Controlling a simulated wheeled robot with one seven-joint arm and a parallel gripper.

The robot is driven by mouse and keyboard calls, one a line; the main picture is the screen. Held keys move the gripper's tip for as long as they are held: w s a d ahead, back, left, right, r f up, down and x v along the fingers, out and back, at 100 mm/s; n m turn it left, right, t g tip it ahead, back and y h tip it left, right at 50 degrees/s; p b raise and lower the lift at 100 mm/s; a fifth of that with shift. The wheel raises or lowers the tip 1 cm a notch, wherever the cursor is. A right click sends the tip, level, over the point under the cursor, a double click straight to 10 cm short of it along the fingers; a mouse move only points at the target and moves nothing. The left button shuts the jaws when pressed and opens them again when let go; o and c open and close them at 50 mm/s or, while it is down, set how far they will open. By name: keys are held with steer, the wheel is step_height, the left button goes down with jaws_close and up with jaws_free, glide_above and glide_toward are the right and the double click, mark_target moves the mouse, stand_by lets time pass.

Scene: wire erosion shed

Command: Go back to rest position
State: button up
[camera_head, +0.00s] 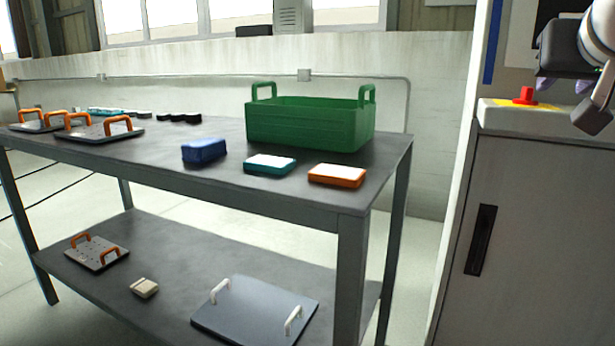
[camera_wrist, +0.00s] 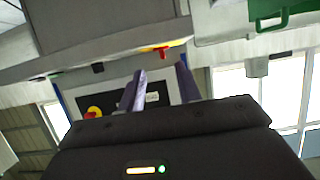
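My gripper (camera_wrist: 161,72) shows in the wrist view with its two purple-grey fingers apart and nothing between them. In the head view my gripper (camera_head: 563,86) is at the top right edge, in front of the grey machine cabinet (camera_head: 545,215) and above its top. The fingertips are small there and partly cut by the dark housing. It is well to the right of the table and touches nothing that I can see.
A metal table (camera_head: 215,182) stands at left. It carries a green basket (camera_head: 308,125), a blue block (camera_head: 204,151), a teal-and-white block (camera_head: 270,164), an orange-and-white block (camera_head: 337,175) and handled plates (camera_head: 100,135). A red button (camera_head: 524,95) sits on the cabinet near my gripper.

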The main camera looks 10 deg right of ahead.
steer(key=a+f+n+g+y+p, duration=0.1)
steer(key=a+f+n+y, duration=0.15)
steer(key=a+f, duration=0.6)
steer(key=a+f+n+g+y+p, duration=0.1)
steer(key=a+f+g+y+p, duration=0.3)
steer(key=f, duration=0.7)
steer(key=s+a+f, duration=0.2)
steer(key=a+f, duration=0.1)
steer(key=f, duration=0.3)
steer(key=s+a+f+n, duration=0.1)
steer(key=s+a+f, duration=0.2)
steer(key=f, duration=0.3)
steer(key=s+a+f+n+g, duration=0.1)
steer(key=s+a+f, duration=0.2)
steer(key=f, duration=0.2)
steer(key=shift+a+f+b, duration=0.2)
steer(key=shift+f+b, duration=0.2)
steer(key=shift+b, duration=0.05)
steer(key=shift+d+n, duration=0.1)
steer(key=shift+n, duration=0.15)
